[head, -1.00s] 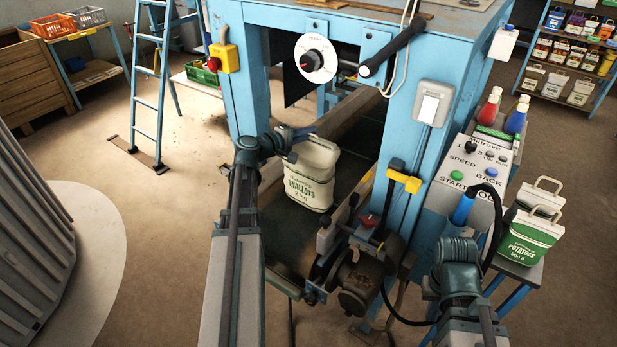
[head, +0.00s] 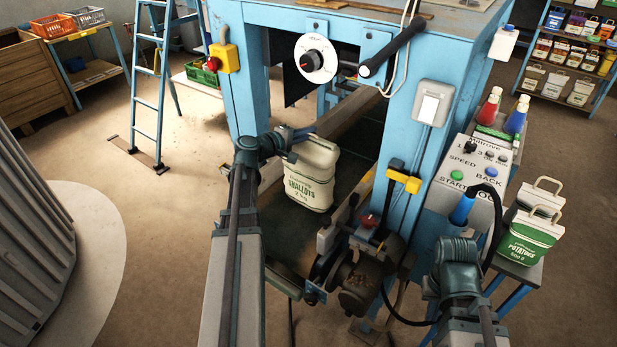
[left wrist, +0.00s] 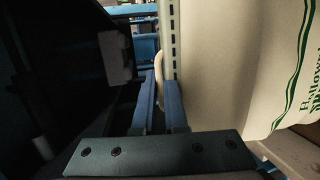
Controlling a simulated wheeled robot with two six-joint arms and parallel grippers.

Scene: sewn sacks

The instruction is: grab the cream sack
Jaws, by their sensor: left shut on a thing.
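The cream sack (head: 312,180), with green "SHALLOTS" lettering, stands upright on the dark conveyor belt in the blue machine. In the left wrist view the cream sack (left wrist: 225,65) fills the right side, close beside the fingers. My left gripper (head: 293,137) is at the sack's upper left. In the left wrist view its two blue fingers (left wrist: 160,105) are close together, with a narrow cream strip, seemingly the sack's handle, between them. My right arm's wrist (head: 457,262) is at the lower right, away from the sack; its fingers are not clearly visible.
A sewing head (head: 355,280) stands right beside the belt, below the sack. The control box (head: 470,160) is at the right. Green-and-white potato sacks (head: 530,238) stand on a small stand at the far right. Blue machine posts frame the belt.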

